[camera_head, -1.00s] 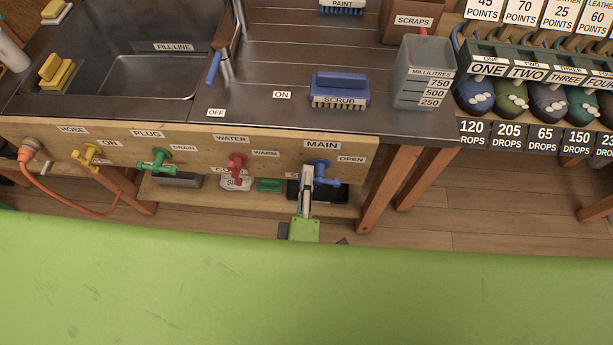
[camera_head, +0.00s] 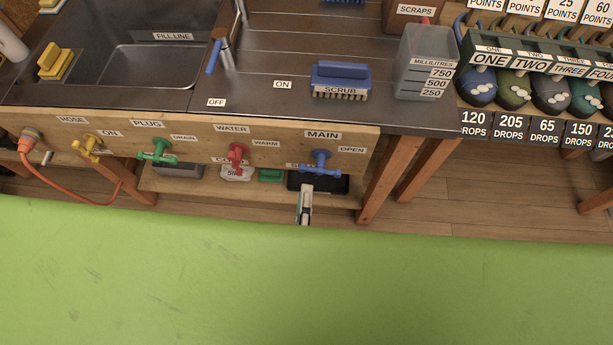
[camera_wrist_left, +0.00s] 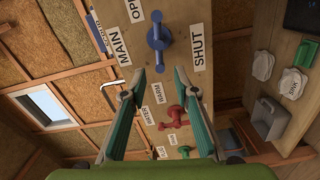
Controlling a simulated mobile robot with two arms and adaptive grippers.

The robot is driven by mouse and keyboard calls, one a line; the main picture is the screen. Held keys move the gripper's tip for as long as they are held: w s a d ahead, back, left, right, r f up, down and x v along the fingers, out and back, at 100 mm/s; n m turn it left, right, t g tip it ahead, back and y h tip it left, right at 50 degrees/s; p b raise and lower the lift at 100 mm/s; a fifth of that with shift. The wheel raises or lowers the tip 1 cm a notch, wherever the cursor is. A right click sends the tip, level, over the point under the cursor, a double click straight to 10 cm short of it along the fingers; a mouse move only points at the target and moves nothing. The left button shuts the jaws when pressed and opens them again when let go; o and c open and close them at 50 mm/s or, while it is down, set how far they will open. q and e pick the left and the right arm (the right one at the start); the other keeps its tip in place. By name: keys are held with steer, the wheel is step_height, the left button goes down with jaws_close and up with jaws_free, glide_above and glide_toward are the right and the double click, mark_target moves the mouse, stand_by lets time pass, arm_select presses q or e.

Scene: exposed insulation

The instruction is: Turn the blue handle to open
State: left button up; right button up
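The blue handle (camera_head: 320,163) is on the front of the wooden panel, below the MAIN label (camera_head: 322,135) and left of the OPEN label (camera_head: 351,150). Its bar lies roughly left to right in the head view. In the left wrist view the blue handle (camera_wrist_left: 158,38) stands ahead of the fingers, beside the SHUT label (camera_wrist_left: 198,48). My left gripper (camera_head: 306,188) is just below the handle in the head view. In the left wrist view my left gripper (camera_wrist_left: 160,77) is open, with nothing between its fingertips, apart from the handle. My right gripper is not in view.
Red (camera_head: 236,156), green (camera_head: 158,153) and yellow (camera_head: 87,147) handles line the panel to the left. An orange hose (camera_head: 65,194) hangs at the far left. A shelf (camera_head: 215,187) runs below the panel. A table leg (camera_head: 388,178) stands right of the handle.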

arm_select(q)
steer(key=s, duration=0.4)
steer(key=shift+w, duration=0.1)
stand_by(0.4)
steer(key=s+a+f+m+g+h, duration=0.15)
steer(key=f+m+g, duration=0.35)
steer(key=f, duration=0.8)
steer(key=s+a+f+m+g+h, duration=0.1)
steer(key=s+f+m+g+h, duration=0.2)
steer(key=f+m, duration=0.8)
steer(key=s+a+f+m+g+y, duration=0.2)
steer(key=s+a+f+g+y, duration=0.2)
steer(key=s+a+f+g, duration=0.5)
steer(key=s+a+f, duration=0.7)
steer(key=a+f, duration=0.2)
steer(key=f, duration=0.1)
steer(key=shift+s+m, duration=0.3)
steer(key=shift+y, duration=0.25)
